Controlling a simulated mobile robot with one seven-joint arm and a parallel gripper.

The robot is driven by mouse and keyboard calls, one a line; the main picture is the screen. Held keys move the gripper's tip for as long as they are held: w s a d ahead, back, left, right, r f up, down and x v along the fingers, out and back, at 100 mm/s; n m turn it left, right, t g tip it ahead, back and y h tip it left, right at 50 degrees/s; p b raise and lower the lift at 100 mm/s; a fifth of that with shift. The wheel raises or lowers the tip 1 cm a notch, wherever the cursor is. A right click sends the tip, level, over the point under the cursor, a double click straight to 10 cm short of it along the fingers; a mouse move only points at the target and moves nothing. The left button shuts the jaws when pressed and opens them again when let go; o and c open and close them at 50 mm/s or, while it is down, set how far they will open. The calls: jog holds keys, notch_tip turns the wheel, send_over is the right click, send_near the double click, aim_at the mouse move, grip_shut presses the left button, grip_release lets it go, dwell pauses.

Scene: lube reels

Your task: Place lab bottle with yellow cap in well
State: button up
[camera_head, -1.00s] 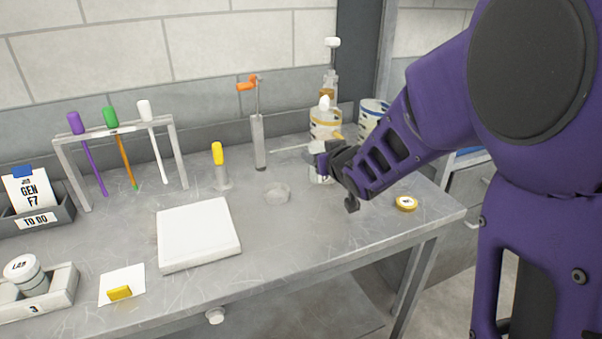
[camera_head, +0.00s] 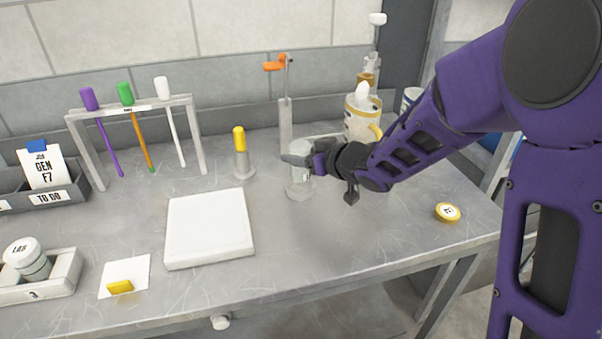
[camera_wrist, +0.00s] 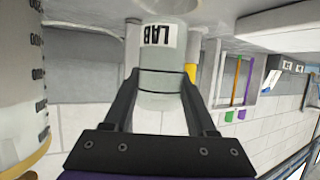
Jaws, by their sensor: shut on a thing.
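My gripper (camera_head: 300,160) is shut around a pale, translucent lab bottle (camera_head: 301,174). In the wrist view, which is upside down, the fingers (camera_wrist: 158,88) press on both sides of the bottle (camera_wrist: 160,60), whose LAB label faces the camera. The bottle looks upright. It is over the round clear well (camera_head: 299,190), and its base overlaps the well's rim; I cannot tell whether it rests inside. No yellow cap shows on the bottle. A round yellow cap with a white top (camera_head: 447,212) lies on the table to the right.
A yellow-topped tube (camera_head: 240,150) and an orange-handled cylinder (camera_head: 285,125) stand behind. A cream container (camera_head: 362,118) stands right of them. A white square plate (camera_head: 208,230) lies left, and a rack with coloured sticks (camera_head: 135,108) stands back left. The table front is mostly clear.

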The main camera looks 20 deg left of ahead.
aim_at(307, 170)
jog(key=shift+f+b, duration=0.5)
jog(key=shift+f, duration=1.35)
jog(key=shift+f, duration=0.1)
jog(key=shift+f, duration=0.15)
jog(key=o, duration=1.3)
jog(key=shift+o, duration=0.2)
jog(key=shift+r, duration=0.2)
jog(key=shift+d+r, duration=0.15)
jog(key=shift+r, duration=0.05)
jog(key=p+v, duration=0.2)
jog(key=v, duration=0.9)
jog(key=shift+s+d, duration=0.25)
jog(key=shift+r, duration=0.1)
